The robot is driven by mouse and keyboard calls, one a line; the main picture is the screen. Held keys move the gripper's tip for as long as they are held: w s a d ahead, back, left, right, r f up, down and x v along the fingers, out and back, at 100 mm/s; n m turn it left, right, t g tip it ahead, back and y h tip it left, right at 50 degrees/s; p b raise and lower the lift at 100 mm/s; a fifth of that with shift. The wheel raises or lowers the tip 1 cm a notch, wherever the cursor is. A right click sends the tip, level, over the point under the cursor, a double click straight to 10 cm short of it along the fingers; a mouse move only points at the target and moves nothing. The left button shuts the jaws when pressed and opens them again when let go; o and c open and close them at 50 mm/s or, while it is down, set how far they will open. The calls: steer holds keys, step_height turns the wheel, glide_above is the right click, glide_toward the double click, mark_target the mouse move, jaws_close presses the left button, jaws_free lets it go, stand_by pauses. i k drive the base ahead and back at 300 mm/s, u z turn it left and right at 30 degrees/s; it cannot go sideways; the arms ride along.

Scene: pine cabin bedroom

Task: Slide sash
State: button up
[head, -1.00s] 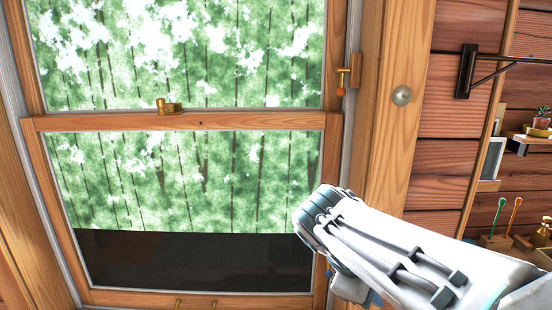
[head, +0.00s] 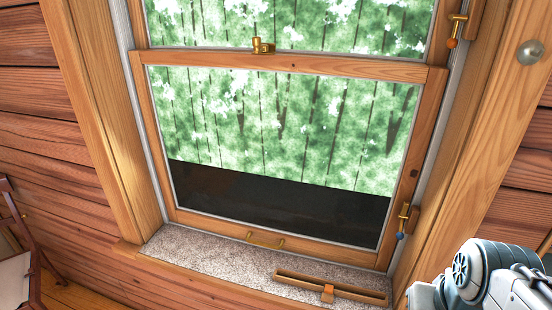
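The lower sash (head: 215,218) is a wooden frame around a glass pane. It sits low in the window, its bottom rail close to the speckled sill (head: 205,248). A brass pull handle (head: 265,240) is on the bottom rail. A brass catch (head: 262,46) sits on the meeting rail at the top of this sash. A brass latch with a blue knob (head: 403,220) is at the sash's lower right, and one with an orange knob (head: 456,30) is higher on the right. My arm shows at the lower right; my gripper's fingers are not in view.
A wooden slotted piece with a small tab (head: 328,292) lies on the sill at the right. A round metal knob (head: 530,52) is on the right casing. A dark wooden chair (head: 28,250) stands at the lower left. The space before the sash is clear.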

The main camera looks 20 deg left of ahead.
mark_target(432, 80)
steer(key=u, duration=0.6)
steer(key=i, duration=0.4)
steer(key=u, duration=1.15)
